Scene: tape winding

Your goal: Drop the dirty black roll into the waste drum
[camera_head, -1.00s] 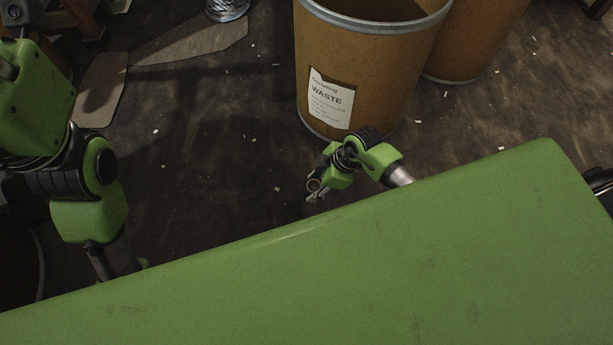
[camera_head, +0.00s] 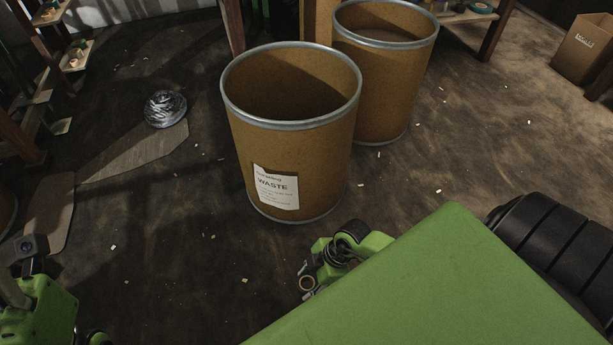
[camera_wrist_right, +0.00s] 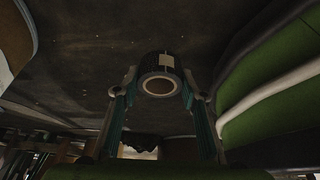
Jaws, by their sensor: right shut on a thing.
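The black roll (camera_wrist_right: 148,65) is in the right wrist view, dark with a pale patch and a light ring around its open core. My right gripper (camera_wrist_right: 160,87) is shut on it, one finger on each side. The waste drum (camera_head: 305,155) is brown, open-topped, with a grey metal rim and a white WASTE label. Its inside is dark. My left arm shows at the lower left, its gripper out of view.
A second brown drum (camera_head: 395,95) stands just behind and right of the waste drum. A wrapped silvery bundle (camera_head: 165,108) lies on the floor to the left. A cardboard box (camera_head: 585,50) is at the far right. Floor left of the waste drum is mostly clear, with small scraps.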

